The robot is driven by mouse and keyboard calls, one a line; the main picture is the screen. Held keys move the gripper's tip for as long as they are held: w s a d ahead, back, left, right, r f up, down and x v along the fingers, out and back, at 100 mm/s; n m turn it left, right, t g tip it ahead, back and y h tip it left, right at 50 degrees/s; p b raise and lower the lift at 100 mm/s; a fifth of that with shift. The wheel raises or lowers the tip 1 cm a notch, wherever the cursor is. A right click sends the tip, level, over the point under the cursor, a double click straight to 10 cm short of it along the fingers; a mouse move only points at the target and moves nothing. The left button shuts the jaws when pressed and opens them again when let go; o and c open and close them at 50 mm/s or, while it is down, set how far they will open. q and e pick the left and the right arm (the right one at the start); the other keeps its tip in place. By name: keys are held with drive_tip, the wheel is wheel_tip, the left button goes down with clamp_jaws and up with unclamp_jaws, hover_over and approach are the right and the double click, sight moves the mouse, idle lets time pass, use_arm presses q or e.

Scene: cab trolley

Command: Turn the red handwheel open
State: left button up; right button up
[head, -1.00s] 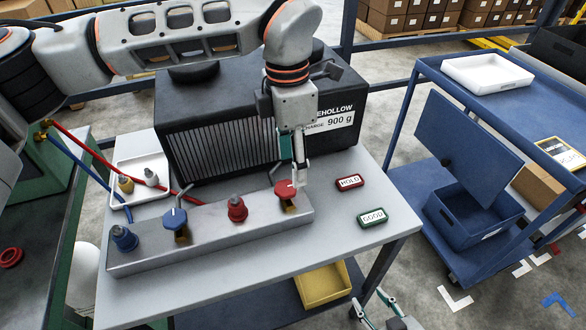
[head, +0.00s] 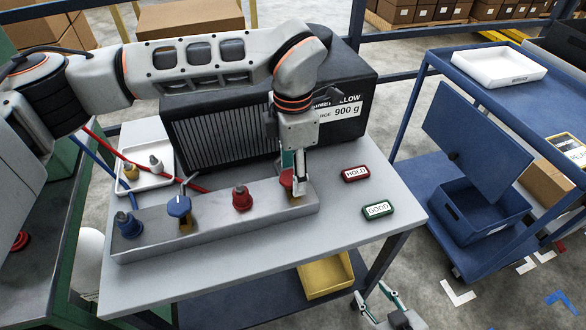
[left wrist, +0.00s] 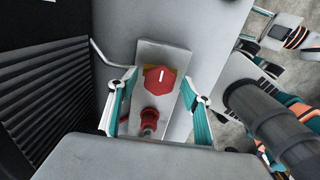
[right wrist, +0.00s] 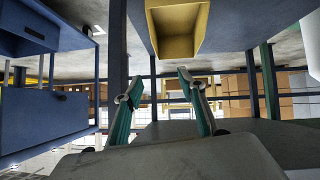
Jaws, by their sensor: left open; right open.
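The red handwheel (head: 287,179) sits at the right end of a grey manifold block (head: 215,222) on the table. In the left wrist view the red handwheel (left wrist: 160,79) has a white mark on top, lying nearly along the block. My left gripper (head: 292,186) points down at this wheel and hides part of it in the head view. Its fingers are open, one on each side of the wheel, with gaps visible in the wrist view. My right gripper (right wrist: 158,80) is open and empty, low beyond the table's front edge.
Also on the block are a red fitting (head: 242,198), a blue handwheel (head: 179,206) and a blue fitting (head: 130,226). A black unit (head: 215,125) stands close behind. HOLD (head: 356,173) and GOOD (head: 378,209) tags lie to the right. A yellow bin (head: 326,277) is below.

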use_arm(q)
drive_tip(key=c, duration=1.1)
